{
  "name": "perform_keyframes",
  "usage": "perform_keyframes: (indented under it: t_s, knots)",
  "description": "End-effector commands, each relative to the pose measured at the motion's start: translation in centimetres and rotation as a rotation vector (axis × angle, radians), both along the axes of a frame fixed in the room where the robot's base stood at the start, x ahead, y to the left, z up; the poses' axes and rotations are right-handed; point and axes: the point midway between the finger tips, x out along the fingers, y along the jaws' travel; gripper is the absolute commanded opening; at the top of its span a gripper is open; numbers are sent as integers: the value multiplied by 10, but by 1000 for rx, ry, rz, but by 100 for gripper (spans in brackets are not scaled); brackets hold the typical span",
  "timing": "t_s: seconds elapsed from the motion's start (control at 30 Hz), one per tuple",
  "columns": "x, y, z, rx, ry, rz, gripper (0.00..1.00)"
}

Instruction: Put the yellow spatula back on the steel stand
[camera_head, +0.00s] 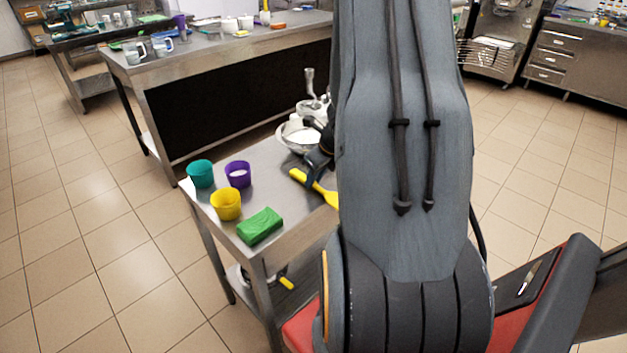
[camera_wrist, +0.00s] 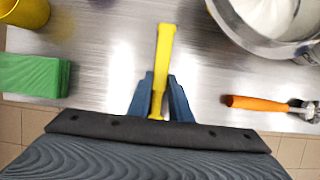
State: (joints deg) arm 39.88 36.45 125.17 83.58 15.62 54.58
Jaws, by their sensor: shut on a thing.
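The yellow spatula (camera_head: 314,187) shows over the low steel table, partly hidden behind my arm in the head view. Its yellow handle (camera_wrist: 163,55) stands between the blue fingers of my gripper (camera_wrist: 160,97) in the wrist view. My gripper is shut on it. The fingers are mostly hidden in the head view, and I cannot tell whether the spatula touches the top. The low steel table (camera_head: 208,213) looks like the steel stand, though no separate stand is clearly visible.
Teal (camera_head: 200,173), purple (camera_head: 238,174) and yellow (camera_head: 226,204) cups and a green block (camera_head: 260,226) stand at the table's left. A mixer bowl (camera_head: 298,134) with white contents is at the back. An orange-handled tool (camera_wrist: 255,103) lies right of my gripper.

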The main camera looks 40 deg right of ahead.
Motion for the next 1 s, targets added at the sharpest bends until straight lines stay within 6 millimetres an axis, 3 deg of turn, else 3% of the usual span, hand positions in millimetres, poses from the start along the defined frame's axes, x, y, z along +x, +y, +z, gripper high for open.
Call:
perform_keyframes:
  t_s: [0.27, 0.3, 0.4, 0.77, 1.0]
  knots:
    - [0, 0, -4, 0, 0, 0, 0]
    - [0, 0, -3, 0, 0, 0, 25]
    - [0, 0, -2, 0, 0, 0, 37]
    - [0, 0, 1, 0, 0, 0, 37]
    - [-14, -2, 38, -3, -3, 1, 37]
